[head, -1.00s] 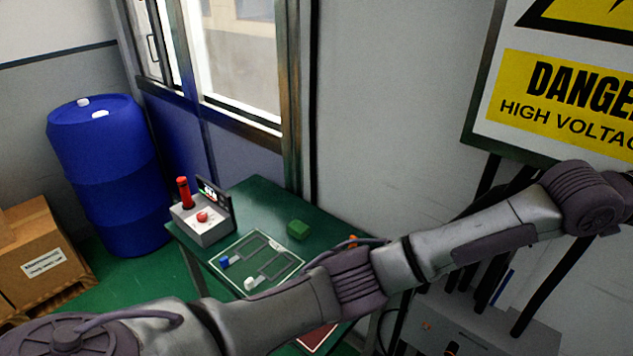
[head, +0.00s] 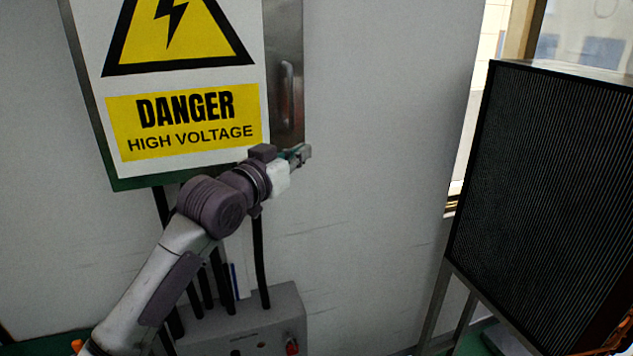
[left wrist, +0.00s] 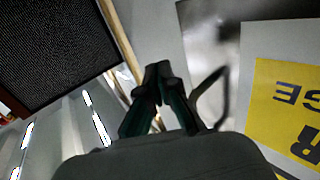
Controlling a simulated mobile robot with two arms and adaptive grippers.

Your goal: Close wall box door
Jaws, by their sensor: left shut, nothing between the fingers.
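The wall box (head: 150,183) hangs on the wall at the upper left of the head view. Its front carries a white and yellow danger sign (head: 180,115). A bare metal strip with an upright handle (head: 288,90) runs along its right side. How far the door stands from the box is hard to tell. My left gripper (head: 303,153) is shut and empty, just below the handle near the box's lower right corner. In the left wrist view its fingertips (left wrist: 158,72) are together beside the dark handle (left wrist: 212,95). I see no contact. My right gripper is not in view.
A grey control box (head: 250,325) with several black cables stands below the wall box. A large dark ribbed panel (head: 550,190) on legs stands at the right. The wall between it and the wall box is bare.

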